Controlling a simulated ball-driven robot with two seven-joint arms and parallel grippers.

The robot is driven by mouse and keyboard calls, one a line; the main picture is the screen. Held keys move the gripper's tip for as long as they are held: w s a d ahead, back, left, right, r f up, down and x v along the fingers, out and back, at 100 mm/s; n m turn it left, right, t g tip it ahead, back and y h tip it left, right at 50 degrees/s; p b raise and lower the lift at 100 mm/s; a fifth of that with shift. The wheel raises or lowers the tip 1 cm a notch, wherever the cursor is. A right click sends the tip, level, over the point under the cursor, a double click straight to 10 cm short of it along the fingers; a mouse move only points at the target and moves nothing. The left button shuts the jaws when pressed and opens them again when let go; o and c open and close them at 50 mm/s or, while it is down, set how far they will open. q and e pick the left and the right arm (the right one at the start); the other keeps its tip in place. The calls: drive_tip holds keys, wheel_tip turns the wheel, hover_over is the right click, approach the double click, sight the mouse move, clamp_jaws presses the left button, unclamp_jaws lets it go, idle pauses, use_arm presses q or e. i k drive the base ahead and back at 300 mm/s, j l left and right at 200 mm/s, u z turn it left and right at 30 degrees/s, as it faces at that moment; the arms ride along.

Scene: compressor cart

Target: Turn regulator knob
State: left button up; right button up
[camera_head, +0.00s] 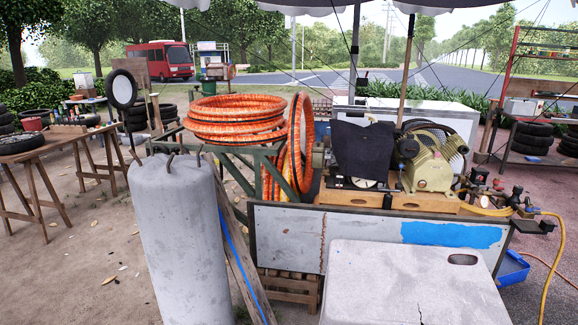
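The compressor (432,165), olive-beige with a black hose, sits on a wooden base (410,201) on the cart. At the cart's right end is a cluster of small dark and brass fittings (497,196) with red parts and a yellow hose. The regulator knob appears to be among these fittings, but it is too small to single out for certain. Neither of my grippers is in view.
A grey cylinder (178,240) stands front left, and a pale slab (410,290) with a slot is at the front. Orange coiled hoses (236,117) rest on a green stand. The yellow hose (560,245) hangs at the right. A blue crate (512,268) sits low on the right.

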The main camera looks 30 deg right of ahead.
sight(518, 190)
drive_tip(key=l+u, duration=0.1)
drive_tip(key=l, duration=0.6)
drive_tip(key=l+u, duration=0.1)
drive_tip(key=l, duration=0.6)
drive_tip(key=l+u, duration=0.15)
drive_tip(key=l, duration=0.5)
drive_tip(key=k+l+u, duration=0.1)
drive_tip(key=l, duration=0.6)
drive_tip(key=k+l+u, duration=0.1)
drive_tip(key=l, duration=0.55)
drive_tip(key=k, duration=0.05)
